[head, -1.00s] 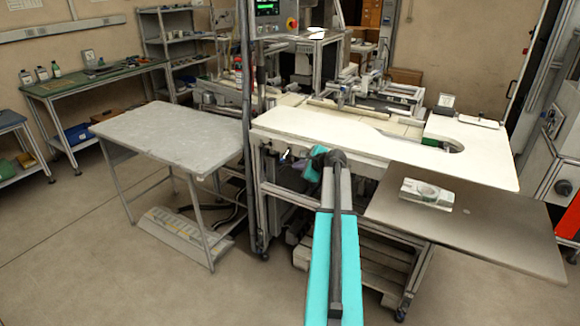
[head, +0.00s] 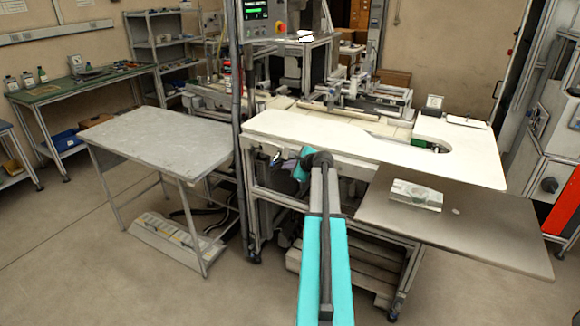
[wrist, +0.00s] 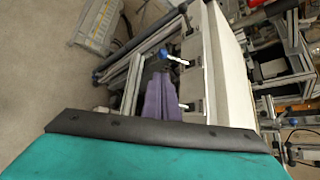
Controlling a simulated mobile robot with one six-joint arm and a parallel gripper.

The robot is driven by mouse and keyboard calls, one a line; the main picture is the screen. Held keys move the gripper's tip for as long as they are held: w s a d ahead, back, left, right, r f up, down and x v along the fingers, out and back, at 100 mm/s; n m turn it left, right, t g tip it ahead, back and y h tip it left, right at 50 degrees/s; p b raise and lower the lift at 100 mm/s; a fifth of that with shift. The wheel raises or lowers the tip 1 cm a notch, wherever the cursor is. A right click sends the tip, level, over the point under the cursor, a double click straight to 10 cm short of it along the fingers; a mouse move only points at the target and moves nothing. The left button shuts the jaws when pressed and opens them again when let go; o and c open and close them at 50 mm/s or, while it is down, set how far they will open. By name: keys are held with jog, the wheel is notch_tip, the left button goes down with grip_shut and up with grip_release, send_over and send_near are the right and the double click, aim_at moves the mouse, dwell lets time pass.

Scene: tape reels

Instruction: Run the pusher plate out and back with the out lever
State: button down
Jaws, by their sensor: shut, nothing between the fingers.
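In the wrist view, a small lever with a blue knob (wrist: 163,53) and a pale metal stem sticks out beside the white machine side. A second pale metal piece (wrist: 183,106) sits lower along the same side. My gripper (wrist: 158,76) shows as narrow purple-grey fingers, shut and empty, with the tips a little short of the blue knob in the picture; I see no contact. In the head view my arm reaches under the front edge of the white machine top (head: 330,140), and the fingers are too small to make out. I cannot pick out the pusher plate for certain.
A grey side table (head: 165,135) stands left of the machine. A brown-grey shelf plate (head: 480,235) with a pale block (head: 415,196) juts out at right. A dark upright post (head: 238,100) stands at the machine's left corner. Open floor lies in front at left.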

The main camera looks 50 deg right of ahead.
aim_at(275, 160)
jog(key=p+x, duration=0.1)
jog(key=x, duration=0.5)
jog(key=shift+w, duration=0.2)
jog(key=shift+f, duration=0.1)
